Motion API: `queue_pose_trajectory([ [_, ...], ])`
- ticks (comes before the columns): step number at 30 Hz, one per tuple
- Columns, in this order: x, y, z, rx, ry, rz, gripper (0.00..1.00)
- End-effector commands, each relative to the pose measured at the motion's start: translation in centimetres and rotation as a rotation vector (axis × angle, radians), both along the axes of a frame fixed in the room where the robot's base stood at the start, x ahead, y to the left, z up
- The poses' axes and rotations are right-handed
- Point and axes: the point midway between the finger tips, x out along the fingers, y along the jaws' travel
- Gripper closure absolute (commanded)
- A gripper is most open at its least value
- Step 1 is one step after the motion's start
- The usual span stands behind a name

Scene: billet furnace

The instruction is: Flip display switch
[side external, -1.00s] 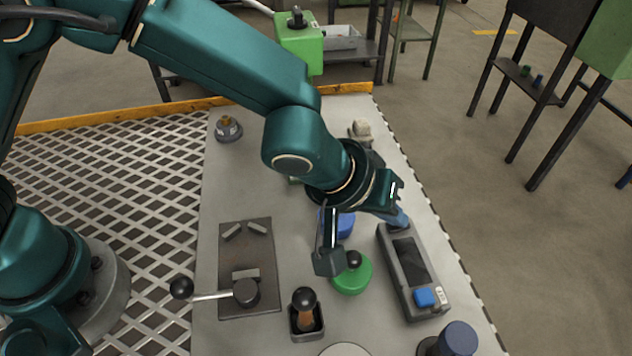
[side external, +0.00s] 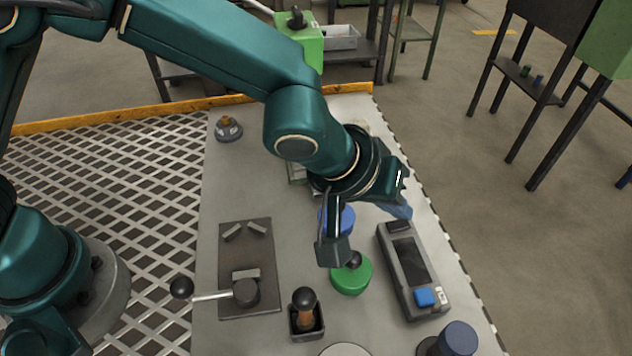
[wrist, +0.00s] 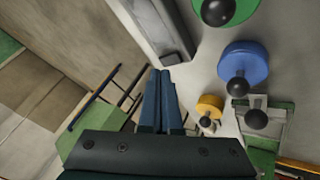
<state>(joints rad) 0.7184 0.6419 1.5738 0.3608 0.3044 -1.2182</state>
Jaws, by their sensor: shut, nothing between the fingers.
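The grey display unit (side external: 418,270) lies on the right side of the table, with a dark screen and a blue button (side external: 425,297) at its near end. A dark switch (side external: 398,227) sits at its far end; I cannot tell its setting. My gripper (side external: 403,212) is shut and empty, its blue fingers just above and beyond that far end, apparently clear of the switch. In the wrist view the closed fingers (wrist: 161,74) point toward the end of the display unit (wrist: 155,28), where the dark switch (wrist: 173,58) shows at a steep angle.
A green knob (side external: 351,276) and a blue knob (side external: 345,219) stand left of the unit, partly behind my gripper. A lever plate (side external: 248,268), a black-topped handle (side external: 305,305) and a dark blue cylinder (side external: 458,338) are nearby. The table's right edge is close.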

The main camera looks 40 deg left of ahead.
Motion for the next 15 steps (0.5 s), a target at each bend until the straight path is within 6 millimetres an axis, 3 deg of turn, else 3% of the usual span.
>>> queue_pose_trajectory([
  [15, 0.5, -0.5, 4.5, -0.003, -0.002, 0.002, 1.0],
])
